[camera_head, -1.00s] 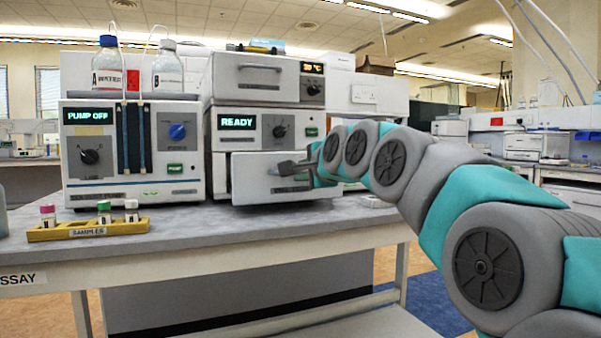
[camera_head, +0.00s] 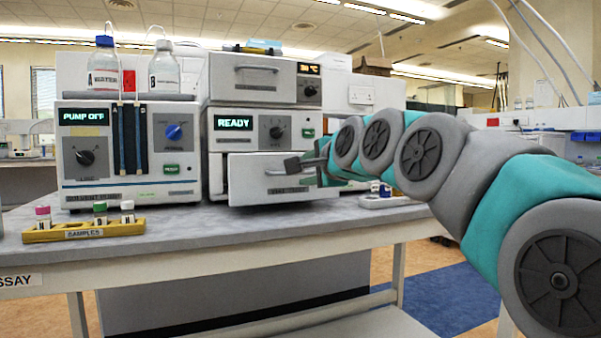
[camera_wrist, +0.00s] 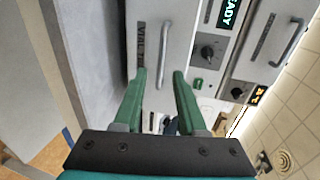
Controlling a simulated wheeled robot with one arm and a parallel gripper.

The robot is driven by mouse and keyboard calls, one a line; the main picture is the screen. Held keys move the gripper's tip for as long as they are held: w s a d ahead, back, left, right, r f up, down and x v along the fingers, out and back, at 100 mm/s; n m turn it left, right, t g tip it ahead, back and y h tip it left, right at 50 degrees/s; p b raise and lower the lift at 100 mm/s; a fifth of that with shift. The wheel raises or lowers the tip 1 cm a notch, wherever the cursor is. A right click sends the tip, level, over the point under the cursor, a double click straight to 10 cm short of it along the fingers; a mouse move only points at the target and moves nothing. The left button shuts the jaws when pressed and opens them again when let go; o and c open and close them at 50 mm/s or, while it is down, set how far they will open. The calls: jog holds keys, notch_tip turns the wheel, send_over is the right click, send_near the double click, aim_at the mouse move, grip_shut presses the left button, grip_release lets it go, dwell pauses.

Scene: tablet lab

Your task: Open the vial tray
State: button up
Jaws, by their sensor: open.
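The vial tray (camera_head: 240,182) is the white drawer at the bottom of the stacked instrument. Its front stands out from the housing, so it is at least partly pulled out. In the wrist view its labelled front (camera_wrist: 148,20) fills the upper middle, with the grey bar handle (camera_wrist: 165,45) on it. My gripper (camera_wrist: 160,76) is open, its green fingers one on each side of the handle's near end. Contact cannot be told. In the head view my gripper (camera_head: 305,166) is at the tray's front, partly covering the handle. The tray's inside is hidden.
The READY unit (camera_head: 265,127) and another drawer unit (camera_head: 225,85) sit above. A pump unit (camera_head: 95,180) with bottles stands left. A yellow sample rack (camera_head: 50,234) with capped vials is at the front left.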

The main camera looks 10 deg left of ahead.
jog(key=shift+v, duration=1.6)
jog(key=s+d+f+n+g+h+p, duration=0.15)
jog(key=s+d+f, duration=0.25)
jog(key=f, duration=0.4)
jog(key=s+d+f+n+g+h, duration=0.2)
jog(key=s+d+f+n+g, duration=0.15)
jog(key=f, duration=0.55)
jog(key=s+d+f+n+g+h+p, duration=0.1)
jog(key=s+d+f+g+h, duration=0.1)
jog(key=s+d+f, duration=0.45)
jog(key=s+d+f+n+g+h+p, duration=0.1)
jog(key=s+d+f+g, duration=0.3)
jog(key=s+f, duration=0.5)
jog(key=s+d+f+n+g+h+p, duration=0.1)
jog(key=s+d+f, duration=0.6)
jog(key=s, duration=0.9)
notch_tip(320, 180, down, 3)
jog(key=n+g+h, duration=0.1)
jog(key=n+g, duration=0.1)
jog(key=n, duration=0.1)
jog(key=shift+s+g, duration=0.2)
jog(key=shift+g, duration=0.2)
